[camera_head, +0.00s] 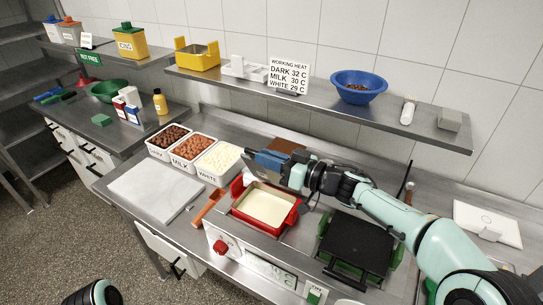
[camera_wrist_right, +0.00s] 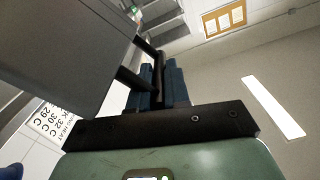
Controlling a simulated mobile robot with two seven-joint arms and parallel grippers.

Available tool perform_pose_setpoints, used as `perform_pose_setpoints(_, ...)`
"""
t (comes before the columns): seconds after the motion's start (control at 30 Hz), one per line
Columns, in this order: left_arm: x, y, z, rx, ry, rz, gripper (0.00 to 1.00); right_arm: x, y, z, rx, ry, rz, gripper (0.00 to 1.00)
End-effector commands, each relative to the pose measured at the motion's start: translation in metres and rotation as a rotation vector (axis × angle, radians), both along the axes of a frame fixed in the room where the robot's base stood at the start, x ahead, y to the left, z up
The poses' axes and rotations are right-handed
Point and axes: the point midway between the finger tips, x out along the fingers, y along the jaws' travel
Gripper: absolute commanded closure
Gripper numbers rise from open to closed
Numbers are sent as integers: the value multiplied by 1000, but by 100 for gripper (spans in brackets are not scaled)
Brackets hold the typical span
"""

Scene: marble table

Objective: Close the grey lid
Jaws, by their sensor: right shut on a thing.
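The grey lid (camera_head: 253,172) stands steeply tilted at the back left of an uncovered red pan (camera_head: 296,217) of cream-white chocolate. In the right wrist view the lid (camera_wrist_right: 65,50) is a large grey plate with a black bar handle (camera_wrist_right: 135,77). My right gripper (camera_head: 268,161) reaches in from the right above the pan's back edge. Its blue fingers (camera_wrist_right: 158,85) are shut on the lid's handle. The gripper partly hides the lid in the head view. My left gripper is out of view; only part of my left arm shows at the bottom left.
A green pan under a dark lid (camera_head: 357,246) stands to the right. An orange spatula (camera_head: 208,207) lies left of the red pan. Tubs of chocolate (camera_head: 217,160) and a marble slab (camera_head: 155,190) are further left. A shelf (camera_head: 320,97) runs above the back.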

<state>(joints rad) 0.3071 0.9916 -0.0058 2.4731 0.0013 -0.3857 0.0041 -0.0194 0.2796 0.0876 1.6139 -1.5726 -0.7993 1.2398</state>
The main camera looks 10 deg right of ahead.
Motion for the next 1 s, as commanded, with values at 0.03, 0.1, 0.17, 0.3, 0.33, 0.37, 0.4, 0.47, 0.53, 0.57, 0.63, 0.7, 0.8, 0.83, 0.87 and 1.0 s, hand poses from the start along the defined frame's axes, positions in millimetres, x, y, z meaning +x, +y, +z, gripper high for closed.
perform_pose_setpoints(0.03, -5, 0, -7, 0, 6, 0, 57, -6, 3, -6, -17, -21, 1, 100)
perform_pose_setpoints(0.1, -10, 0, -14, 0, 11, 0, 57, -12, 8, -11, -44, -59, 1, 100)
perform_pose_setpoints(0.17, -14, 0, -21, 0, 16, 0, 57, -18, 12, -16, -70, -94, 1, 100)
perform_pose_setpoints(0.3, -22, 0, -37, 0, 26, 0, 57, -31, 22, -28, -133, -180, 0, 100)
perform_pose_setpoints(0.33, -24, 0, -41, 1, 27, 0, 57, -34, 23, -31, -147, -199, 0, 100)
perform_pose_setpoints(0.37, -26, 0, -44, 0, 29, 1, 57, -36, 25, -33, -160, -219, 1, 100)
perform_pose_setpoints(0.4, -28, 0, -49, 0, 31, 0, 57, -39, 28, -37, -176, -242, 2, 100)
perform_pose_setpoints(0.47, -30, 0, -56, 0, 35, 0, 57, -44, 31, -42, -200, -275, 2, 100)
perform_pose_setpoints(0.53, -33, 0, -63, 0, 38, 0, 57, -48, 34, -47, -226, -309, 0, 100)
perform_pose_setpoints(0.57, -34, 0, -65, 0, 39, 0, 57, -49, 35, -49, -237, -324, 0, 100)
perform_pose_setpoints(0.63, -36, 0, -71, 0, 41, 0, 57, -53, 37, -54, -257, -352, 1, 100)
perform_pose_setpoints(0.7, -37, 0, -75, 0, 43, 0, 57, -55, 40, -58, -275, -377, 1, 100)
perform_pose_setpoints(0.8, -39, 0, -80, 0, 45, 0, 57, -58, 42, -61, -294, -403, 0, 100)
perform_pose_setpoints(0.83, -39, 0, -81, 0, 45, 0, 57, -58, 42, -62, -298, -409, 0, 100)
perform_pose_setpoints(0.87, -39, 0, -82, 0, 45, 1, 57, -59, 42, -62, -301, -414, 0, 100)
perform_pose_setpoints(1.0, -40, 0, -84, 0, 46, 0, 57, -60, 43, -64, -312, -429, 0, 100)
